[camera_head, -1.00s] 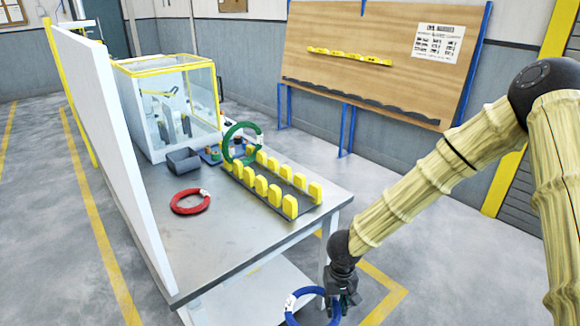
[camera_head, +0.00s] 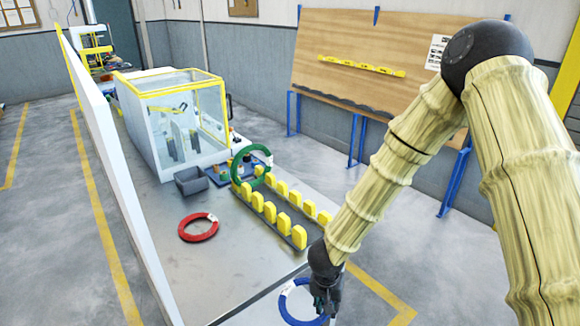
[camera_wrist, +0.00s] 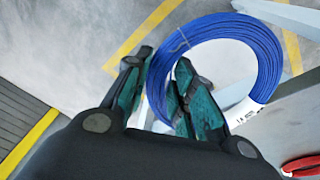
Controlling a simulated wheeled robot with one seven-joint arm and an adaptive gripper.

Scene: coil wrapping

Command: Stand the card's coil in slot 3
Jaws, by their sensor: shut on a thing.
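A blue coil (camera_head: 299,309) hangs in my gripper (camera_head: 327,300), low beside the near right edge of the table. In the wrist view the blue coil (camera_wrist: 262,50) passes between the two fingers of my gripper (camera_wrist: 168,88), and a white tag shows on its lower right. The print on the tag is too small to read. The slot rack (camera_head: 272,219), with two rows of yellow posts, lies on the table. A green coil (camera_head: 263,152) stands upright at its far end. A red coil (camera_head: 198,227) lies flat on the table, left of the rack.
A grey bin (camera_head: 190,181) and a blue tray (camera_head: 251,164) with small items stand behind the rack. A yellow-framed clear enclosure (camera_head: 185,120) is at the back. A white wall panel (camera_head: 110,170) bounds the table's left side. The near tabletop (camera_head: 225,275) is bare.

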